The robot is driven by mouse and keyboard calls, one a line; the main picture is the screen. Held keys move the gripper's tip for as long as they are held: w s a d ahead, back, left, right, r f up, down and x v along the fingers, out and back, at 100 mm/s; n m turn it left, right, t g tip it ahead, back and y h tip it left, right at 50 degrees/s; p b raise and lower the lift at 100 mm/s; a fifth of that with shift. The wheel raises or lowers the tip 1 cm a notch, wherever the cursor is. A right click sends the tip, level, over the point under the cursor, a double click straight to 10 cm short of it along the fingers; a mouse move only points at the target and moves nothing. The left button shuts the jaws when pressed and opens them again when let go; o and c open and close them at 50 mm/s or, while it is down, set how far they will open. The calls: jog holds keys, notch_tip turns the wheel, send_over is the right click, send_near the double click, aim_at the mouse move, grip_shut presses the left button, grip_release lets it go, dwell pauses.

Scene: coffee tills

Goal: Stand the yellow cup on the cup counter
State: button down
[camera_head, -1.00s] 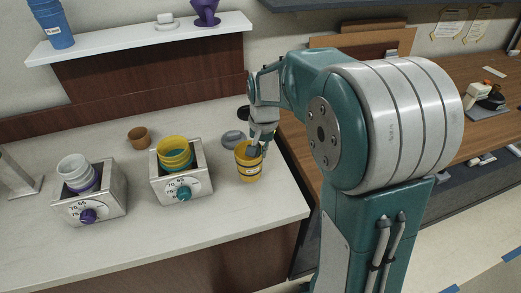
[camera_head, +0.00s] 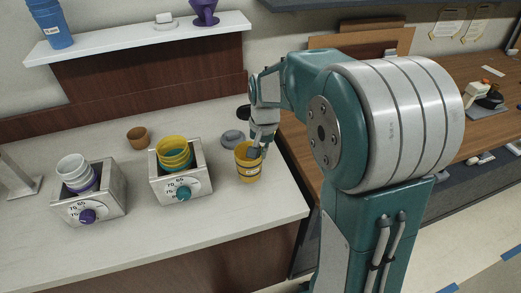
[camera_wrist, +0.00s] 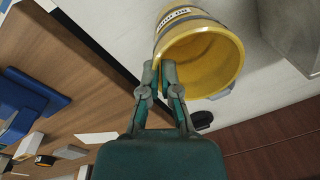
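The yellow cup (camera_head: 247,172) is at the right end of the pale counter (camera_head: 225,218) in the head view, mouth up, with a label on its front. I cannot tell whether its base touches the counter. My gripper (camera_head: 260,152) is at the cup's right rim. In the wrist view, the cup (camera_wrist: 222,55) shows its open mouth and empty inside. My gripper's fingertips (camera_wrist: 164,72) are close together on its rim, one on each side of the wall.
Two metal boxes with dials hold stacked cups: the left box (camera_head: 105,207) white and purple ones, the middle box (camera_head: 197,160) yellow and teal ones. A small brown cup (camera_head: 137,138) and grey round item (camera_head: 232,138) stand behind. Bare counter lies in front.

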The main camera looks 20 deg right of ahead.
jog(key=shift+f, duration=1.4)
jog(key=c, duration=0.7)
grip_release()
jog(key=o, duration=0.3)
jog(key=shift+r, duration=4)
